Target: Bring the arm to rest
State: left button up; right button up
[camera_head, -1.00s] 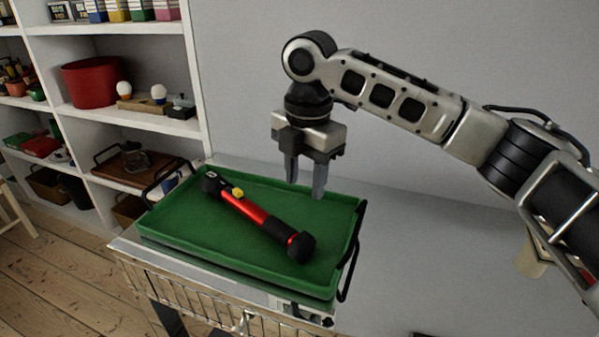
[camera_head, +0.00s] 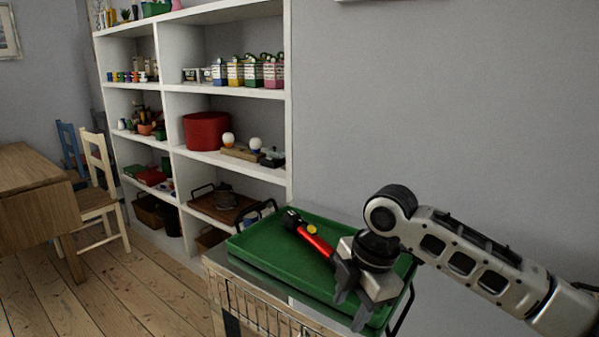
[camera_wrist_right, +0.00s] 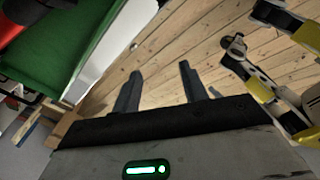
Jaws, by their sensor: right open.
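My right gripper (camera_head: 350,308) is open and empty, with its fingers pointing down. In the head view it overlaps the right end of the green tray (camera_head: 262,258). In the right wrist view the open fingers (camera_wrist_right: 160,72) show against floorboards, and the tray (camera_wrist_right: 72,42) is off to the left, so the gripper looks clear of it. A red and black flashlight (camera_head: 316,240) with a yellow switch lies on the tray; its near end is hidden behind the gripper. Part of it shows in the right wrist view (camera_wrist_right: 12,104). My left gripper is out of view.
The tray sits on a wire-sided cart (camera_head: 262,308). A white shelf unit (camera_head: 288,130) with boxes, a red bin (camera_head: 205,130) and other items stands behind it on the left. A wooden table (camera_head: 30,180) and chairs are at far left. Floorboards between are open.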

jog(key=s+a+f+m+t+y, duration=0.2)
jog(key=s+a+f+m+y, duration=0.15)
jog(key=f, duration=0.35)
jog(key=s+a+f+m+t+y, duration=0.2)
jog(key=s+a+f+m, duration=0.2)
jog(key=a+f+m, duration=0.15)
jog(key=s+d+f+m+t+h, duration=0.2)
jog(key=s+d+f+m, duration=0.1)
jog(key=s+d+m, duration=0.2)
jog(key=s+d+f+m+t+h, duration=0.2)
jog(key=s+d+m, duration=0.4)
jog(key=d, duration=0.3)
jog(key=shift+s+d+f+m+t, duration=0.15)
jog(key=shift+s+f+m+t, duration=0.15)
jog(key=shift+s+f+t, duration=0.55)
jog(key=shift+w+h, duration=0.1)
jog(key=shift+h, duration=0.15)
